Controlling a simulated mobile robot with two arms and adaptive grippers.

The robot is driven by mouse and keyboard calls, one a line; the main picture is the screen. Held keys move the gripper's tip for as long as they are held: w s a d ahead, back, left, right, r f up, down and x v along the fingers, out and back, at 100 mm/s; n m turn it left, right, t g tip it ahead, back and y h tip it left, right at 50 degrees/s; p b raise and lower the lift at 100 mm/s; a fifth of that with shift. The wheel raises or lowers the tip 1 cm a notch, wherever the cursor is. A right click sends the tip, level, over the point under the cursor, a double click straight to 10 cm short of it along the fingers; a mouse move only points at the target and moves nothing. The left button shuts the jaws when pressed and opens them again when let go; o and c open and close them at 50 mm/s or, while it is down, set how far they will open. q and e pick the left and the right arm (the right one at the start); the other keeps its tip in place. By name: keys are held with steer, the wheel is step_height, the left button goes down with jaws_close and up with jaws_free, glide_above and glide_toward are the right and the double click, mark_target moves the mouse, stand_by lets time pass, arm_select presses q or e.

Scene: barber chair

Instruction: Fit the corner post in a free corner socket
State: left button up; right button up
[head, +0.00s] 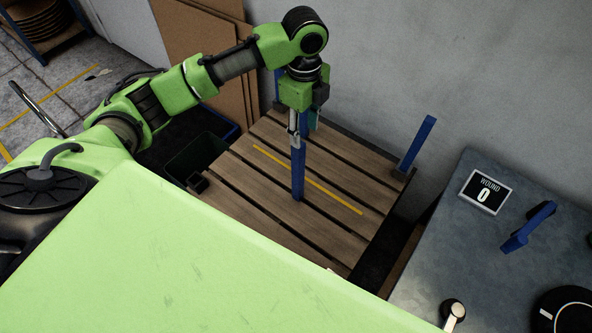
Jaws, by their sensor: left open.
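A blue corner post (298,178) shows below my left gripper, upright, its lower end over the middle slats of the wooden pallet (240,185). My left gripper (296,138) is open and points down at the post's upper part; I cannot tell whether the fingers touch it. Another blue post (417,143) stands at the pallet's right corner. A further blue post (278,84) shows behind the gripper at the far corner, partly hidden. A black corner socket (197,182) at the left corner is empty. The near corner is hidden by my green body. My right gripper is out of view.
A grey table (450,235) at the right carries a sign reading "WOUND 0" (487,191), a blue tool-like object (528,226) and a black round device (568,312). A dark bin (195,157) stands left of the pallet. Brown boards (205,45) lean on the wall behind.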

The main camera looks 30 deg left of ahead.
mark_target(301, 148)
arm_select(q)
steer(key=shift+a, duration=0.4)
step_height(301, 148, down, 7)
steer(key=shift+f+p, duration=0.1)
steer(key=shift+p, duration=0.45)
steer(key=shift+f, duration=0.5)
steer(key=f, duration=0.1)
steer(key=f+p, duration=0.1)
steer(key=f, duration=0.2)
steer(key=shift+a+f+p, duration=0.2)
steer(key=shift+a+p, duration=0.1)
steer(key=shift+a, duration=0.05)
steer(key=shift+f, duration=0.4)
steer(key=shift+c, duration=0.3)
jaws_close()
